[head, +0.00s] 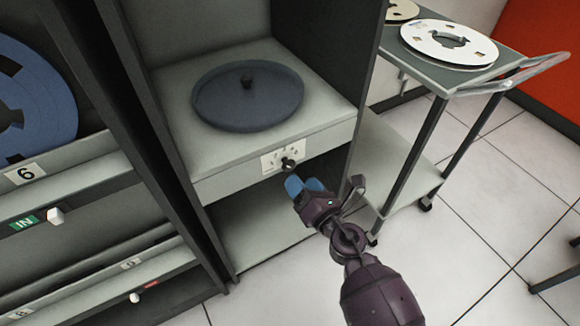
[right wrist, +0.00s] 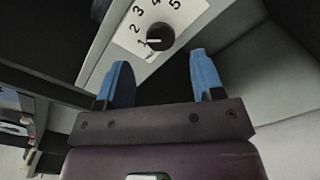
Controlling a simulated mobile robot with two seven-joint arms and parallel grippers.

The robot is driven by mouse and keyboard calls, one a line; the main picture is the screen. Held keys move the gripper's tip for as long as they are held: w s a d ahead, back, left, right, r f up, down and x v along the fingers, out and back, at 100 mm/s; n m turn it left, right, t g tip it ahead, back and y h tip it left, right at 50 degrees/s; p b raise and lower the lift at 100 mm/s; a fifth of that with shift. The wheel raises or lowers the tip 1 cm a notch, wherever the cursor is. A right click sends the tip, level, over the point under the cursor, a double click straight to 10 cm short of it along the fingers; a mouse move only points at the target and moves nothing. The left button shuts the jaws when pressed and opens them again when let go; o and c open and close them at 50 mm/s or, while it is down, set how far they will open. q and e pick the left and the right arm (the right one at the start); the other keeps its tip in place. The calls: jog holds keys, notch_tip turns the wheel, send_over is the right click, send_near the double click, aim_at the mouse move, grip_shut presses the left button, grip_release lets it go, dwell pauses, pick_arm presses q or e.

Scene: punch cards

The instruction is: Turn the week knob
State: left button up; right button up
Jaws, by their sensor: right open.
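The week knob (head: 288,164) is a small black knob on a white numbered plate (head: 270,160), on the front edge of the cabinet shelf. In the right wrist view the knob (right wrist: 160,36) sits by the printed numbers 1 to 5, and its white mark lies near the 1. My right gripper (head: 304,184) has blue fingertips and is just below and in front of the knob. In the right wrist view the gripper (right wrist: 162,72) is open, and the knob shows beyond and between its fingertips, apart from them. My left gripper is not in view.
A dark round platter (head: 248,97) lies on the shelf (head: 185,150) above the knob. A cabinet with a blue reel (head: 40,90) stands at left. A trolley (head: 480,78) carrying a white reel (head: 449,44) stands at right. Tiled floor (head: 460,240) is clear between.

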aim_at(290, 168)
jog(key=shift+b+x, duration=0.35)
jog(key=shift+x, duration=2.8)
